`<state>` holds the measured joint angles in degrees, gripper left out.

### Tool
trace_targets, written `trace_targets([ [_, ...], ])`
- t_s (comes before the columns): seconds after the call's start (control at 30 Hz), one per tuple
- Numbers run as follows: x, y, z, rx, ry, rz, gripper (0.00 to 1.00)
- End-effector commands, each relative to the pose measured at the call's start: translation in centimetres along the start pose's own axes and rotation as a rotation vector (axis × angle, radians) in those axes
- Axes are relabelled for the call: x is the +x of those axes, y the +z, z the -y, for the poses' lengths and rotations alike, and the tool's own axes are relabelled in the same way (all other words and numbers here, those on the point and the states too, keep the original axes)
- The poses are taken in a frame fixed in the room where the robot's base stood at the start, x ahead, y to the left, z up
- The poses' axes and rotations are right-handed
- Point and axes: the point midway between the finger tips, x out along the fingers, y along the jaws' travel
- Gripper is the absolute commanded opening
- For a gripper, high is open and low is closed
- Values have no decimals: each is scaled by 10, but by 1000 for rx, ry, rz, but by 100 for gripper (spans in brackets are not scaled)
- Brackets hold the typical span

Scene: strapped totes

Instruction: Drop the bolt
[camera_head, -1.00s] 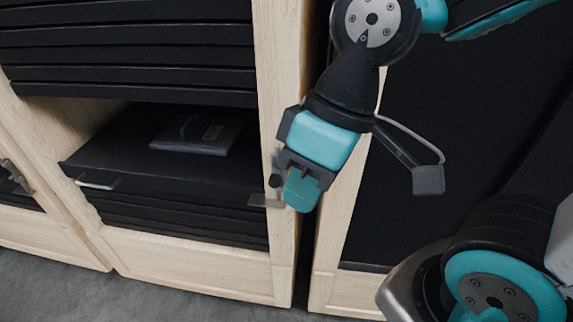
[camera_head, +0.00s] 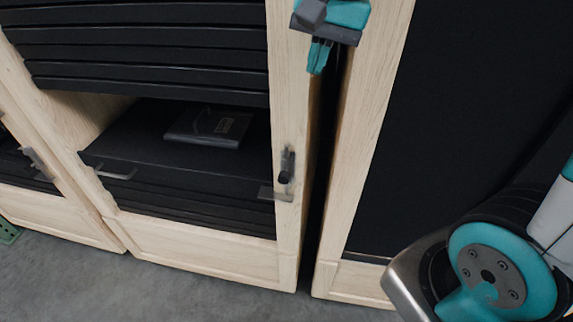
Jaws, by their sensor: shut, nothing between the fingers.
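The bolt (camera_head: 287,167), a small dark upright piece, sits on the face of the pale wooden post right of the open bay. Its thick lower end is just above a flat metal tab (camera_head: 277,193) that sticks out at the post. I cannot tell whether it passes into the tab. My gripper (camera_head: 317,66) is at the top of the view, above and to the right of the bolt and apart from it. Its teal fingers are shut and empty, pointing down.
A black stack (camera_head: 190,165) fills the low bay, with a dark flat case (camera_head: 208,128) on top and another metal tab (camera_head: 116,172) at left. Black slatted panels (camera_head: 140,45) hang above. A narrow dark gap separates this cabinet from the right one. Grey floor (camera_head: 90,285) lies in front.

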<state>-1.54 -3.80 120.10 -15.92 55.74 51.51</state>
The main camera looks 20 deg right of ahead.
Motion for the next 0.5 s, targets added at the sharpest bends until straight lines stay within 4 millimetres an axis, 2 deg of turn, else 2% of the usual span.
trace_targets([
  [0.17,13,1,0,-1,1,3,0],
  [0.5,83,2,-1,-2,5,6,0],
])
